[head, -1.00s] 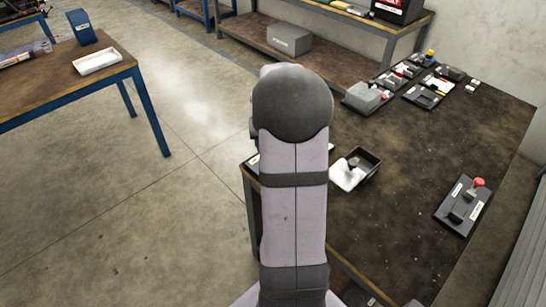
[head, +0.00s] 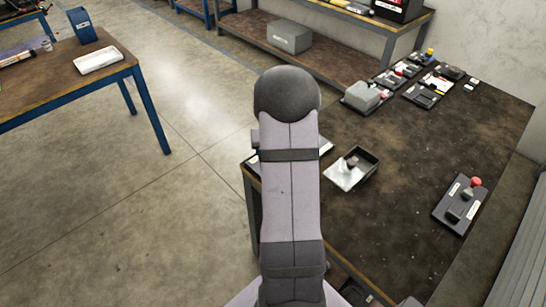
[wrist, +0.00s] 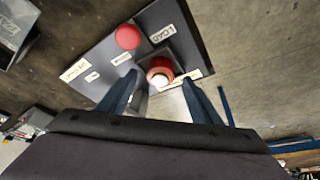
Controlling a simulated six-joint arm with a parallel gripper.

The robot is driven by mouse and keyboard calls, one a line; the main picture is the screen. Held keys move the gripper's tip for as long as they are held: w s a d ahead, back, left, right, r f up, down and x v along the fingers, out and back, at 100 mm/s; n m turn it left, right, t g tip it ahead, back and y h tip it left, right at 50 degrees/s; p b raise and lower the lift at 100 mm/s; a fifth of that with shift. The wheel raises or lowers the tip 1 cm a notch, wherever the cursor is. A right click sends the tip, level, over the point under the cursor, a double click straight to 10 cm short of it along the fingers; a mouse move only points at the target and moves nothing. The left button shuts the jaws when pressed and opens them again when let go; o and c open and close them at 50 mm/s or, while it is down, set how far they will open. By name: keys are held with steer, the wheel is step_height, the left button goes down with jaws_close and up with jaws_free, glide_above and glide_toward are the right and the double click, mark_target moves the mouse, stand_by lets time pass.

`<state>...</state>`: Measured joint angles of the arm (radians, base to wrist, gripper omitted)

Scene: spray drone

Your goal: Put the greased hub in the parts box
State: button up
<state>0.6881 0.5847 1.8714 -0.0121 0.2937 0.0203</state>
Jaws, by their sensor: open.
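In the wrist view my gripper (wrist: 160,98) is open. Its two fingers stand on either side of a round red part (wrist: 159,73) with a pale centre, and nothing is clamped. This part is on a dark board (wrist: 185,40) with a LOAD label and a red knob (wrist: 128,37). I cannot tell for sure whether it is the greased hub. In the head view my arm hides the gripper. A dark-rimmed tray (head: 372,176) with a shiny inside holds a small dark piece. I cannot identify the parts box with certainty.
Another dark board (head: 447,211) with a red knob lies at the right of the dark bench (head: 415,165). A grey block (head: 362,96) and several small fixtures line its back. A grey box (head: 289,38) sits on a rear shelf. The bench's middle is clear.

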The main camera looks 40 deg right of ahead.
steer(key=shift+w+d+f, duration=0.15)
steer(key=shift+f, duration=0.45)
steer(key=c, duration=1.3)
steer(key=shift+r, duration=0.1)
step_height(320, 180, up, 10)
steer(key=b, duration=0.1)
steer(key=shift+b, duration=0.3)
